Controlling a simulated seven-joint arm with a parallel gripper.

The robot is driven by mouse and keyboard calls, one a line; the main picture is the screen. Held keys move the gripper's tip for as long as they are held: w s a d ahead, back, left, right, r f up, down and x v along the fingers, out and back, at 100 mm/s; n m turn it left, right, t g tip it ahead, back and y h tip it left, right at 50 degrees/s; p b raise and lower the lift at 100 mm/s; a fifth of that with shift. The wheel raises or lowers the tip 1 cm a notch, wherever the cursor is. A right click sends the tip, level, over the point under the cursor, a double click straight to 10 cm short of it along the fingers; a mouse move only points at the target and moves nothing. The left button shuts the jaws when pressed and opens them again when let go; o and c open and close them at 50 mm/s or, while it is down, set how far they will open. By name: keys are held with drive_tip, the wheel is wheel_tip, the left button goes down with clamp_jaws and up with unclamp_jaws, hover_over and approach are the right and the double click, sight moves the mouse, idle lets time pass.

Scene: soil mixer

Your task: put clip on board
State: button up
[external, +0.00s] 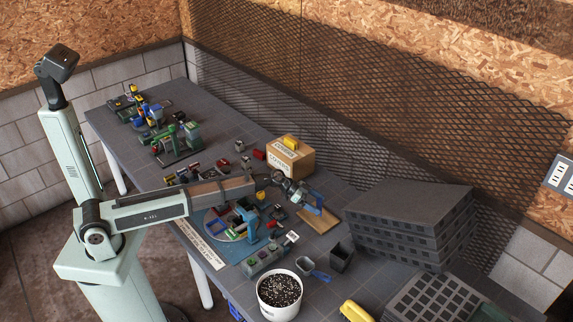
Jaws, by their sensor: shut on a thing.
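My gripper (303,197) is at the end of the outstretched arm, just left of and above a wooden board (320,224) near the table's right side. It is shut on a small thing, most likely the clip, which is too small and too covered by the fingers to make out. A blue upright piece (314,208) shows right at the fingertips, over the board. I cannot tell whether it is the held clip or a part standing on the board, nor whether the held thing touches the board.
A white bucket of dark soil (280,294) stands at the front edge. Stacked dark trays (411,225) stand right of the board. A cardboard box (290,158) is behind the gripper. A blue machine on a mat (246,222) and several small parts crowd the left.

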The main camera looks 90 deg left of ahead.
drive_tip(key=shift+f, duration=1.75)
drive_tip(key=o, duration=0.9)
drive_tip(key=shift+f, duration=0.15)
drive_tip(key=shift+s+r, duration=0.15)
drive_tip(key=shift+r, duration=0.1)
drive_tip(key=v, duration=0.7)
drive_tip(key=shift+s, duration=0.15)
